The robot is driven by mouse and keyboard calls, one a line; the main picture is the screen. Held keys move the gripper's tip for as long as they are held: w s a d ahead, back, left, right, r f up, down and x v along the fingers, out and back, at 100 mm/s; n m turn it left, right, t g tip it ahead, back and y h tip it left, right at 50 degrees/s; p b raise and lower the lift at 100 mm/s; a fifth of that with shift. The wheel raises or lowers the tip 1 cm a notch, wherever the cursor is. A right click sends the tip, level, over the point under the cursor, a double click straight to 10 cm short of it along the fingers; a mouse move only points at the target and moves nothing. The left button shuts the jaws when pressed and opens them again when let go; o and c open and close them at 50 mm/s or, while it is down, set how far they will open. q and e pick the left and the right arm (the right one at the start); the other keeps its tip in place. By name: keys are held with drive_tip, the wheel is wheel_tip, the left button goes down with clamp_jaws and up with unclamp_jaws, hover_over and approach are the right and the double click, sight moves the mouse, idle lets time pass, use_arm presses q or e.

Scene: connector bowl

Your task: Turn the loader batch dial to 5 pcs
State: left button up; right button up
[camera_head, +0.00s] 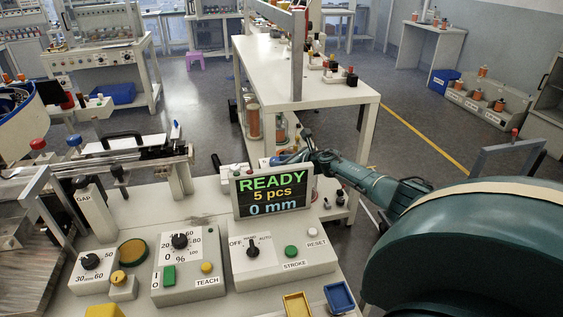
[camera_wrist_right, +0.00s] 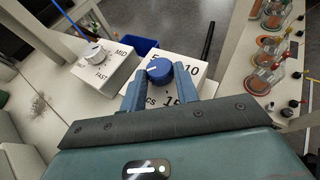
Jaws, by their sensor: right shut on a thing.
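The batch dial is a blue knob (camera_wrist_right: 159,71) on a white box (camera_wrist_right: 192,84) in the right wrist view. Marks 10 and 15 show on its face, and a partly covered 5 lies at the knob's upper left. A pale pointer line on the knob faces roughly that way. My right gripper (camera_wrist_right: 160,84) is shut on the knob, one blue-grey finger on each side. In the head view, the display (camera_head: 271,192) reads READY, 5 pcs, 0 mm. My right arm reaches behind it, and the dial is mostly hidden there. My left gripper is not in view.
A second white box with a white knob (camera_wrist_right: 94,52), marked MID and FAST, stands left of the dial. A blue bin (camera_wrist_right: 139,47) is behind. In the head view, control boxes with a black mode knob (camera_head: 252,251) and several buttons stand in front of the display.

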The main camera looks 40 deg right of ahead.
drive_tip(key=shift+a+r+m+h+p, duration=0.2)
drive_tip(key=shift+r+m+h+p, duration=0.1)
drive_tip(key=shift+p, duration=0.55)
drive_tip(key=shift+f+m+h+p, duration=0.15)
drive_tip(key=shift+m+h+p, duration=0.15)
drive_tip(key=shift+h+p, duration=0.1)
drive_tip(key=shift+f, duration=0.15)
drive_tip(key=o, duration=0.7)
drive_tip(key=shift+o, duration=1.3)
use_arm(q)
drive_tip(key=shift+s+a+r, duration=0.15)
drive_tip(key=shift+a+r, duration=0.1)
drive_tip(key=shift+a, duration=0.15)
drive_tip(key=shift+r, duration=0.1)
use_arm(e)
drive_tip(key=shift+s, duration=0.1)
